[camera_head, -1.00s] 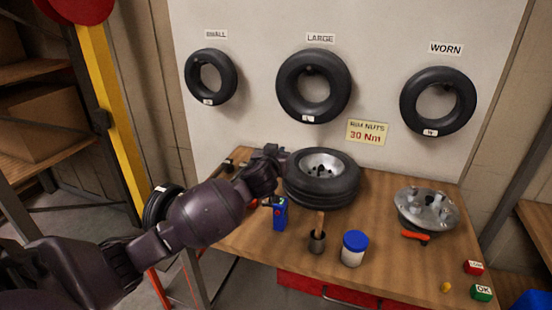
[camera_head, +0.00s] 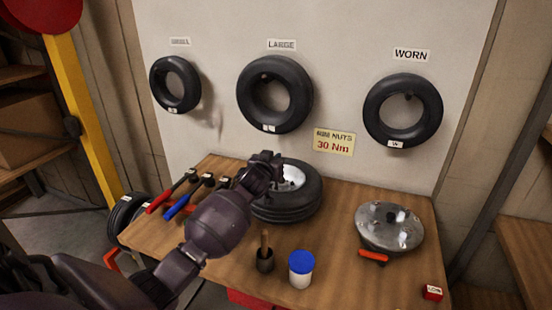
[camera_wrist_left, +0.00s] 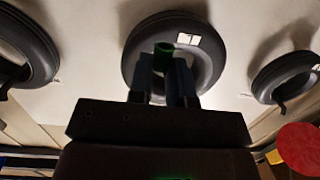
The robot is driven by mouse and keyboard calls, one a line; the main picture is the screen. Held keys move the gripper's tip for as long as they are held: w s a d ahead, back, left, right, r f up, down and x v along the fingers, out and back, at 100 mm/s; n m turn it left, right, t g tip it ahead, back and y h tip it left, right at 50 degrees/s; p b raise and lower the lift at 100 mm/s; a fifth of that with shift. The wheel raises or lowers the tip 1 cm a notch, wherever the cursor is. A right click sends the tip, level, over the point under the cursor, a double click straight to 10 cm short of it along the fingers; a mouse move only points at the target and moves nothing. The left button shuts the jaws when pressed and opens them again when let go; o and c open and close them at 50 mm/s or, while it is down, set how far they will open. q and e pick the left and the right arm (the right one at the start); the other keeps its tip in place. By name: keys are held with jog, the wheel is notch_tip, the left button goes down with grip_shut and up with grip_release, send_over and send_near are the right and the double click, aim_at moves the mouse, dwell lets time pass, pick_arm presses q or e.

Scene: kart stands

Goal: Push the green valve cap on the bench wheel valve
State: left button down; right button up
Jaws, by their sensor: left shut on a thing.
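The bench wheel (camera_head: 300,207), a black tyre with a pale metal rim (camera_head: 294,178), lies flat on the wooden bench. My left gripper (camera_head: 272,160) is above the wheel's left and far side and hides part of the rim. In the left wrist view, my left gripper (camera_wrist_left: 163,72) is shut on a small green cap (camera_wrist_left: 163,49), which shows at its fingertips. The wheel's valve cannot be made out in the head view. My right gripper is not in view.
Torque tools with red and blue handles (camera_head: 180,205) lie at the bench's left. A brush in a dark pot (camera_head: 265,260), a blue-lidded jar (camera_head: 301,270) and a metal hub (camera_head: 390,228) with an orange handle stand on the bench. Tyres (camera_head: 275,95) hang on the wall behind.

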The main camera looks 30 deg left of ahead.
pick_arm(q)
jog(key=shift+w+d+r, duration=0.15)
jog(key=shift+d, duration=0.05)
dwell(0.3)
jog(key=shift+h, duration=0.4)
notch_tip(320, 180, down, 6)
jog(key=b, duration=0.3)
jog(key=shift+b, duration=0.3)
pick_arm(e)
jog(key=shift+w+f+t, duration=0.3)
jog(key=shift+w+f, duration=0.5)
pick_arm(q)
jog(key=shift+r, duration=0.1)
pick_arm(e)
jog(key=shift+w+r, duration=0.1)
